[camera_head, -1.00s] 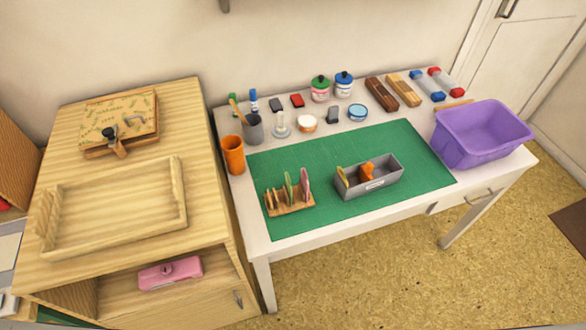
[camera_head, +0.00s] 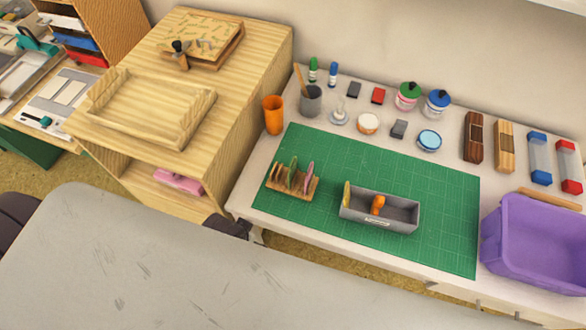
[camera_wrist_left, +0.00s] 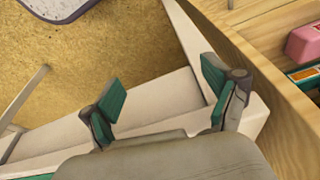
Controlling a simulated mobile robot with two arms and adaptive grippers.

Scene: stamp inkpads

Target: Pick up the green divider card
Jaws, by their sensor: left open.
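The green divider card (camera_head: 292,168) stands in a small wooden rack (camera_head: 306,193) at the left of the green mat (camera_head: 430,249). A pink card (camera_head: 309,176) stands to its right in the same rack, with tan pieces to its left. My left gripper (camera_wrist_left: 165,85) is open and empty in the left wrist view, above the floor and the white table frame. The card is not in that view. In the head view a dark part, likely of my left gripper, shows by the table's left front corner, partly hidden. My right gripper is not in view.
A grey box (camera_head: 404,213) with a yellow card sits right of the rack. An orange cup (camera_head: 273,116) stands behind it. A wooden cabinet (camera_head: 243,118) adjoins the table on the left. A large grey shape fills the head view's front. A purple tub (camera_head: 535,245) is at right.

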